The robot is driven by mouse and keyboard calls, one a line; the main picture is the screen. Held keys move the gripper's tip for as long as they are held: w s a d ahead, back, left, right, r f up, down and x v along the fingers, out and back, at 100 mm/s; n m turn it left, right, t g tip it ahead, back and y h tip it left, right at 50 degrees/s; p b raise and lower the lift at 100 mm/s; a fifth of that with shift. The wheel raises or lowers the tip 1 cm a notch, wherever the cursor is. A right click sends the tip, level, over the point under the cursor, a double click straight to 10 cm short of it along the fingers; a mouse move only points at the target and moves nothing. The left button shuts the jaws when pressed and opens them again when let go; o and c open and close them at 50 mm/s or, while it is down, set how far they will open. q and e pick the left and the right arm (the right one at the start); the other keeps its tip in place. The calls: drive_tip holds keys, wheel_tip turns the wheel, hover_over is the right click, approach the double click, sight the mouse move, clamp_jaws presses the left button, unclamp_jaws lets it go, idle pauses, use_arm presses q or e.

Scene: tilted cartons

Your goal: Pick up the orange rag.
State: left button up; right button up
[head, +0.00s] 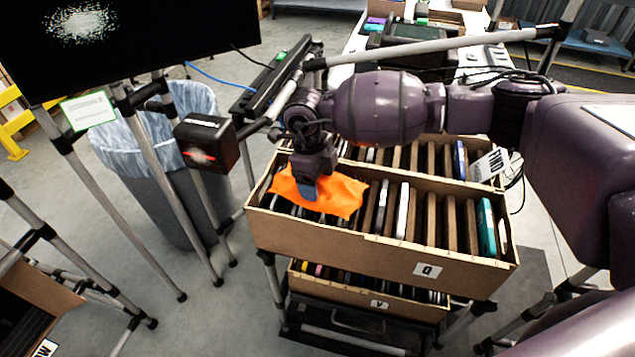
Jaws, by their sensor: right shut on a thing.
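The orange rag (338,195) lies spread over the left end of the upper tilted carton (370,250), on top of the items standing in it. My right gripper (305,190) points down onto the rag's left part and is shut on it. The fingertips are partly hidden by the gripper body and the cloth. The rag still looks flat and close to the carton's contents; I cannot tell whether it is lifted. My left gripper is not in view.
A lower carton (365,303) sits beneath on the same rack. A scanner box (207,143) on a pole and a grey bin (160,170) with a clear liner stand at the left. A dark monitor (150,40) fills the top left. Poles surround the rack.

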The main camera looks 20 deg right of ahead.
wheel_tip(320, 180, up, 19)
drive_tip(key=p, duration=0.1)
drive_tip(key=shift+f, duration=0.1)
